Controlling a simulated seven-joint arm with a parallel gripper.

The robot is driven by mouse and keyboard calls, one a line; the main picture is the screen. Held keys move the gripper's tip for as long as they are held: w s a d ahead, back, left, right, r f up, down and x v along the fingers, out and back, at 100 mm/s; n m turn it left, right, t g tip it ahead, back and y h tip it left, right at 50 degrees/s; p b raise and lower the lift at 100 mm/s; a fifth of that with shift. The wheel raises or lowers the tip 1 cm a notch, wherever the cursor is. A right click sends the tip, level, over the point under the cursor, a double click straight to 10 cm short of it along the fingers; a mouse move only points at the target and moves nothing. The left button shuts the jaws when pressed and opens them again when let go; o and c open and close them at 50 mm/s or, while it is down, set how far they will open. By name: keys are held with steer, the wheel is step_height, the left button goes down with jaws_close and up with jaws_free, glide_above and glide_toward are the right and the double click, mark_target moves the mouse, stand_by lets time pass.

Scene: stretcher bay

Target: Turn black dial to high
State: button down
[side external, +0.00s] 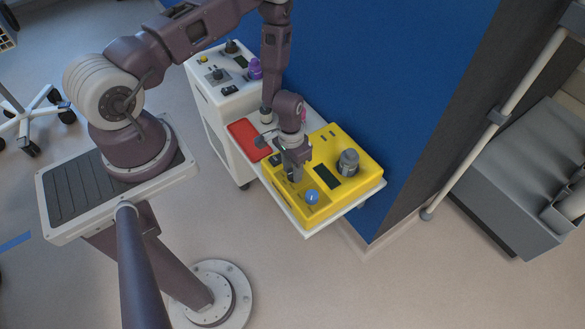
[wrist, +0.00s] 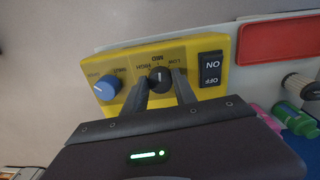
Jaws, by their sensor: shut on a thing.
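The black dial (wrist: 160,77) is on the yellow box (wrist: 190,48), with LOW, MID and HIGH printed around it, upside down in the wrist view. Its white mark looks close to upright in that view, towards MID. My gripper (wrist: 161,79) is shut on the dial, one finger on each side. In the side view my gripper (side external: 293,173) reaches down onto the yellow box (side external: 372,174) and hides the dial.
A blue dial (wrist: 101,88) and a black ON/OFF rocker switch (wrist: 211,68) flank the black dial. A grey knob (side external: 348,162) stands up from the box. A red tray (side external: 250,133) lies beside it. A green bottle (wrist: 293,116) is near my wrist.

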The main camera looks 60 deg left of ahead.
steer(key=n, duration=0.5)
steer(key=shift+d+n, duration=0.1)
steer(key=shift+n, duration=0.2)
steer(key=n, duration=0.4)
steer(key=shift+n, duration=0.4)
steer(key=shift+t, duration=0.3)
steer(key=shift+w, duration=0.1)
steer(key=c, duration=1)
jaws_free()
steer(key=r, duration=0.7)
steer(key=shift+s+r, duration=0.1)
steer(key=shift+s, duration=0.1)
